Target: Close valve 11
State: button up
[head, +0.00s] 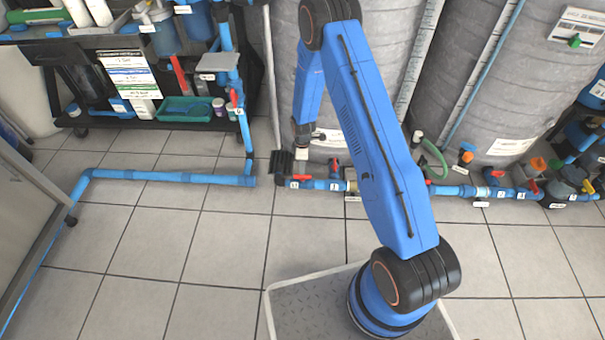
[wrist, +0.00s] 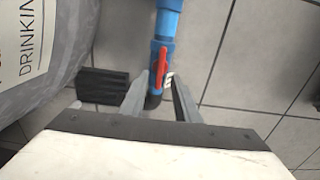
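Valve 11 sits on the low blue pipe (wrist: 170,22) in front of the grey tanks. Its red handle (wrist: 160,66) lies roughly along the pipe in the wrist view, with a small white label beside it. The red handle also shows in the head view (head: 303,178), near the pipe's left end. My gripper (wrist: 158,104) is open, its two grey fingers apart on either side of the pipe's end, close to the handle. Nothing is visible between the fingertips except the pipe end below. In the head view the fingers are too small to make out clearly.
A black ribbed block (wrist: 103,86) stands beside the pipe end, left of my fingers. A grey tank (wrist: 40,60) fills the left of the wrist view. Another blue pipe (head: 165,177) runs along the floor at left. Tiled floor (head: 215,245) in front is clear.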

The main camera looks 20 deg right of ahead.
aim_at(303, 177)
jog(key=shift+f, duration=2.75)
grip_shut()
